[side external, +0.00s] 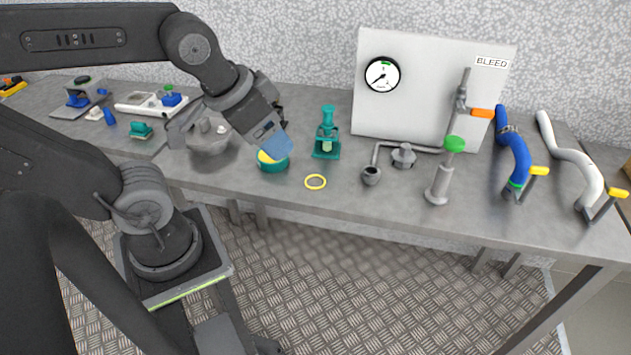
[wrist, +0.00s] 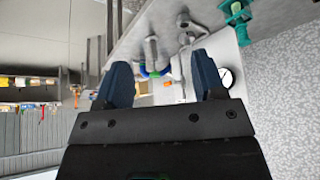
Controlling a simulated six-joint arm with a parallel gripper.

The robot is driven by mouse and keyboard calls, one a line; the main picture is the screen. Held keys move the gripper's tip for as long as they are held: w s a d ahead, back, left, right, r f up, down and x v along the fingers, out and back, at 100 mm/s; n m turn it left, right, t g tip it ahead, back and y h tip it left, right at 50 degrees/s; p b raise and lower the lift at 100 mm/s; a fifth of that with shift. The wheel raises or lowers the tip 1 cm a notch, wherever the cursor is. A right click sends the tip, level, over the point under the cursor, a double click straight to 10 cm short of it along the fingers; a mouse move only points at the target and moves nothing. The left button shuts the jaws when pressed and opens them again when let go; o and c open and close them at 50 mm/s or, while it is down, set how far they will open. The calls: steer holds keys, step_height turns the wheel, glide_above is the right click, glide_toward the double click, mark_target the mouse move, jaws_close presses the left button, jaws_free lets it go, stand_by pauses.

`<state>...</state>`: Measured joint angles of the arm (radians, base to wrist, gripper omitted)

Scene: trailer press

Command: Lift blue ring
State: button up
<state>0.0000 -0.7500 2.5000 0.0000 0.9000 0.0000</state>
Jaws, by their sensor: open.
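I cannot make out a blue ring in either view. The wrist view looks along the bench, and the ring is not seen there.
A green press-like device (side external: 326,140) stands right of my gripper. Behind it is a grey panel with a gauge (side external: 381,75). A green-topped valve (side external: 442,172), a blue hose (side external: 513,150) and a white hose (side external: 572,155) are farther right. A grey pot-like part (side external: 210,137) is left.

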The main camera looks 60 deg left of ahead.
steer(key=shift+o, duration=0.8)
steer(key=m+g, duration=0.6)
steer(key=m, duration=0.4)
glide_above(315, 183)
step_height(315, 183, down, 14)
steer(key=shift+f, duration=4.85)
steer(key=c, duration=0.7)
steer(key=shift+r, duration=3.55)
